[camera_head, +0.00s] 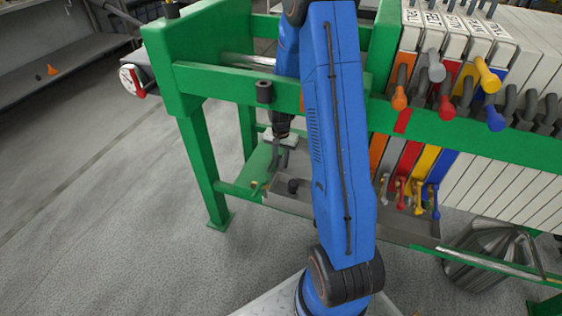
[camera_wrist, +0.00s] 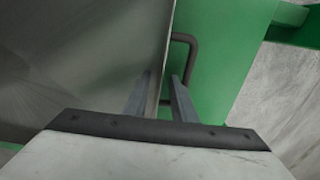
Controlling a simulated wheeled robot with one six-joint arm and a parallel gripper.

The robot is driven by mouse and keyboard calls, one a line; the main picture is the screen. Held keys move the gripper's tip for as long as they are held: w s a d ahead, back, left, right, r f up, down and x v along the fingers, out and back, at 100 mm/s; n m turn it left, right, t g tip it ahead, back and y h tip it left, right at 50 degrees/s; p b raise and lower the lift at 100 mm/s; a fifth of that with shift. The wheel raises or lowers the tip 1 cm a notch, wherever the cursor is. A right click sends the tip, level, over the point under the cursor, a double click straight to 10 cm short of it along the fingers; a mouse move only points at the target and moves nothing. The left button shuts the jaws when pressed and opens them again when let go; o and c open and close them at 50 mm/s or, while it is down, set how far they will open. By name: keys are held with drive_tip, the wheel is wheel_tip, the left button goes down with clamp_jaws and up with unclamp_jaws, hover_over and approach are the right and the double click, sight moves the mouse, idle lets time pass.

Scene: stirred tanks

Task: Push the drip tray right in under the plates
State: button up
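The drip tray (camera_head: 411,227) is a shallow grey metal tray low in the green frame. Part of it lies below the coloured plates (camera_head: 408,165), and its left part reaches out to the left of them. My blue arm hides its middle. My gripper (camera_head: 279,162) points down at the tray's left end. In the wrist view, my gripper (camera_wrist: 160,78) has its fingers apart, one on each side of the edge of the tray (camera_wrist: 85,65). A dark bent handle (camera_wrist: 192,52) shows just beyond the right finger. Whether either finger touches the tray is unclear.
A green beam (camera_head: 235,83) and leg (camera_head: 203,165) stand close around my gripper. A green surface (camera_wrist: 222,65) lies beside the tray. A metal bucket (camera_head: 492,255) stands at the lower right. The floor at left is clear.

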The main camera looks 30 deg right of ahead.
clamp_jaws()
idle(1.4)
